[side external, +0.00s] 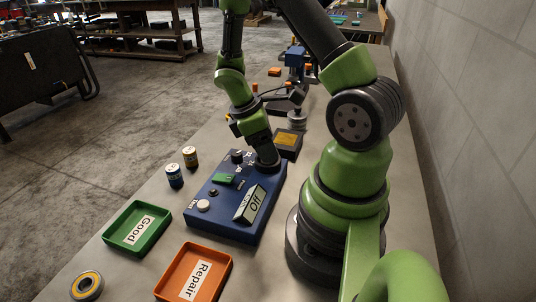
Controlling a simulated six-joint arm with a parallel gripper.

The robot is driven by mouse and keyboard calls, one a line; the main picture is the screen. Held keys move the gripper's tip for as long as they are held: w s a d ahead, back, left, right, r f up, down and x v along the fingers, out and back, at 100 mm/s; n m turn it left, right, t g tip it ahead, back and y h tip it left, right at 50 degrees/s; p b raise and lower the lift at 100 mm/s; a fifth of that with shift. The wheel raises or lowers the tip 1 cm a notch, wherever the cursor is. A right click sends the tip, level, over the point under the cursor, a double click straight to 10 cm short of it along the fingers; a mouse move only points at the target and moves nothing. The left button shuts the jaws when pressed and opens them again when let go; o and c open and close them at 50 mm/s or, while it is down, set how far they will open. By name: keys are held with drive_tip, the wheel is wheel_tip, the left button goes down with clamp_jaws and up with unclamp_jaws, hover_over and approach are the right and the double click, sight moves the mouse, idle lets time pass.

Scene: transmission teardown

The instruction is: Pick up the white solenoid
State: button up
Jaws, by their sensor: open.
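My gripper (267,160) is at the low end of my arm, over the upper right corner of the blue test box (228,222). It is open; its fingertips are dark and hard to make out, and I see nothing held. I cannot pick out a white solenoid with certainty.
A green Good tray (115,240) and an orange Repair tray (165,291) lie in front of the box. A bearing ring (87,286) is at the front left. A dark yellow-topped block (287,143) and a metal cylinder (297,119) stand behind the box.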

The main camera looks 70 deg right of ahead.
drive_tip(key=shift+s+d+f, duration=0.1)
drive_tip(key=shift+s+f, duration=0.15)
drive_tip(key=shift+f, duration=0.45)
clamp_jaws()
drive_tip(key=shift+r, duration=0.1)
